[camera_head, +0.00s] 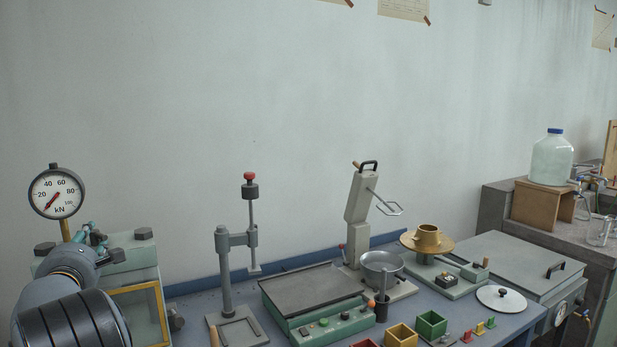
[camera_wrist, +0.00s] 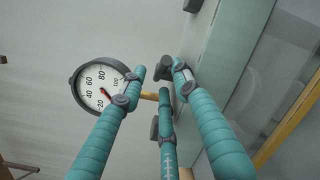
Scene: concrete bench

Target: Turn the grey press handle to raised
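The press is a pale green block machine (camera_head: 122,274) with a yellow-framed window at the lower left of the head view. A round kN gauge (camera_head: 57,192) stands on it on a brass stem, and also shows in the wrist view (camera_wrist: 98,87). I cannot clearly make out the grey press handle; my arm covers part of the press.
Dark bolt heads (camera_head: 144,233) stick up from the press top. To the right stand a grey column stand with a red knob (camera_head: 250,210), a green scale (camera_head: 315,290), a tall mixer (camera_head: 360,210) and small coloured boxes (camera_head: 431,324). The space above the bench is mostly free.

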